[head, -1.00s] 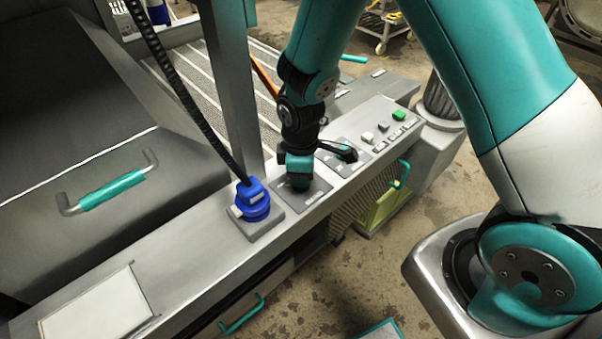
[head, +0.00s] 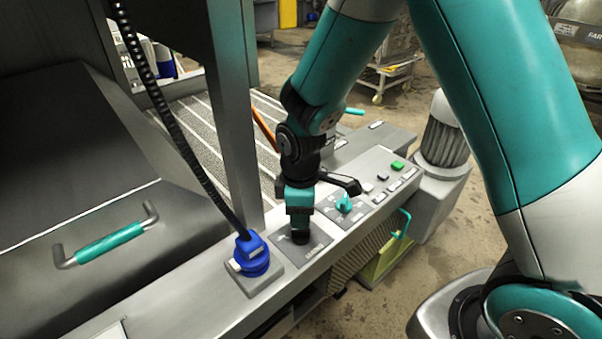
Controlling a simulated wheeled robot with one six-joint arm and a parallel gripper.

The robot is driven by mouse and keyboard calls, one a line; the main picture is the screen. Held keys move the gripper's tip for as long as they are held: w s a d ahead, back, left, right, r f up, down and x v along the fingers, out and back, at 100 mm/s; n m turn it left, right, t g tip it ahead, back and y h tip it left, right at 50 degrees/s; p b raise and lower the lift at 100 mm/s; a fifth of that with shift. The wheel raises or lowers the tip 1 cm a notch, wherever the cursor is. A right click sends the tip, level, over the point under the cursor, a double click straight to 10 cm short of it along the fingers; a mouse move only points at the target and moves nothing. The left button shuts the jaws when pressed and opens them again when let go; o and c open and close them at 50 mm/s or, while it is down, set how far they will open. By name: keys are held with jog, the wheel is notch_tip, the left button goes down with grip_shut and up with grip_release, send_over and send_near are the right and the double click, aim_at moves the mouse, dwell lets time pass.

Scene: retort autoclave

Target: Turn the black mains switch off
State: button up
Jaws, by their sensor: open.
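The black mains switch (head: 300,238) shows as a small dark knob on a grey plate (head: 318,245) on the sloping control panel. My gripper (head: 300,227) points straight down over it.
Right of the switch are a teal knob (head: 343,204), a white button (head: 368,187) and a green button (head: 398,166). A blue plug (head: 252,257) with a black cable (head: 165,115) stands close on the left, beside a grey post (head: 235,120).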

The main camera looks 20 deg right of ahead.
notch_tip(320, 180, up, 12)
dwell(0.3)
jog(key=shift+r, duration=0.15)
jog(key=s+a+r+m+y, duration=0.2)
jog(key=s+r, duration=0.2)
jog(key=s, duration=0.5)
jog(key=s+a+r+m+y, duration=0.2)
jog(key=s+r+m, duration=0.1)
jog(key=s, duration=0.6)
jog(key=shift+s+r+m, duration=0.25)
jog(key=shift+r+m, duration=0.05)
jog(key=shift+r, duration=0.15)
